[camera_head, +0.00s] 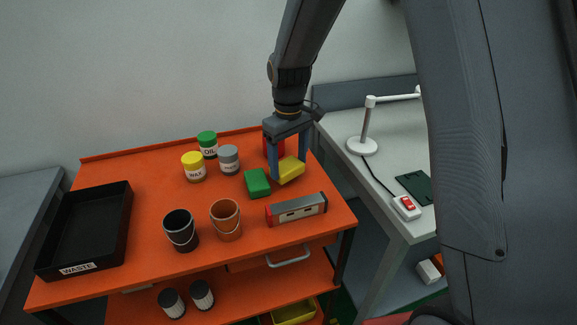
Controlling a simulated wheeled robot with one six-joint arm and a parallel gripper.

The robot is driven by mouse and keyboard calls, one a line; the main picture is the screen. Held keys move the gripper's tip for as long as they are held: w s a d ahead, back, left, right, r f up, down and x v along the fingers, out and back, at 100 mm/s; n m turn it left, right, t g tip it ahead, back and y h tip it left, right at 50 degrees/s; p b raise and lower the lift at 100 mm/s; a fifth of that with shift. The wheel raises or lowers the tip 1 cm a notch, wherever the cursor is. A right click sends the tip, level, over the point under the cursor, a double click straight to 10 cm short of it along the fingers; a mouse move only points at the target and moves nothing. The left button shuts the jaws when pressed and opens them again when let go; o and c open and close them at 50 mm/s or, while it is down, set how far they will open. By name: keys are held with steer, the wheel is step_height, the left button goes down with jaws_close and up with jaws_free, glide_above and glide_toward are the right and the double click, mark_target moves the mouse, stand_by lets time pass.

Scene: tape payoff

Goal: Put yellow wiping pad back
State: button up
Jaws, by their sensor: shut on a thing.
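The yellow wiping pad (290,171) is between the fingers of my gripper (287,174), which is shut on it. The pad looks tilted and is over the right part of the orange cart top (150,262). I cannot tell whether it touches the surface. A green pad (257,183) lies just left of it. A red thing (268,146) shows behind my gripper, partly hidden by a finger.
A grey and red box (297,210) lies in front of my gripper. Buckets, black (180,231) and copper (226,219), stand front left. Cans labelled wax (194,167) and oil (208,145), and a grey can (229,160), stand behind. A black waste tray (124,205) is far left.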

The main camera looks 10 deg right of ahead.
mark_target(289, 165)
steer(key=shift+f, duration=1.05)
steer(key=shift+f, duration=0.15)
steer(key=o, duration=0.7)
step_height(289, 165, up, 12)
steer(key=b, duration=0.3)
steer(key=s+d+f+m, duration=0.1)
steer(key=s+d, duration=0.1)
steer(key=s, duration=0.1)
steer(key=s+d+f+m, duration=0.1)
steer(key=s+d+f, duration=0.1)
steer(key=s+d, duration=0.1)
steer(key=s+d+f+m, duration=0.1)
steer(key=s+d+f, duration=0.1)
steer(key=s, duration=0.2)
steer(key=shift+d+m, duration=0.2)
steer(key=shift+m, duration=0.2)
steer(key=s+d+f+m, duration=0.1)
steer(key=s, duration=0.2)
steer(key=s+d+f+m, duration=0.1)
steer(key=s, duration=0.2)
steer(key=s+d+f+m+t, duration=0.1)
steer(key=s+f, duration=0.1)
steer(key=s, duration=0.1)
steer(key=shift+s+d, duration=0.25)
steer(key=shift+d, duration=0.15)
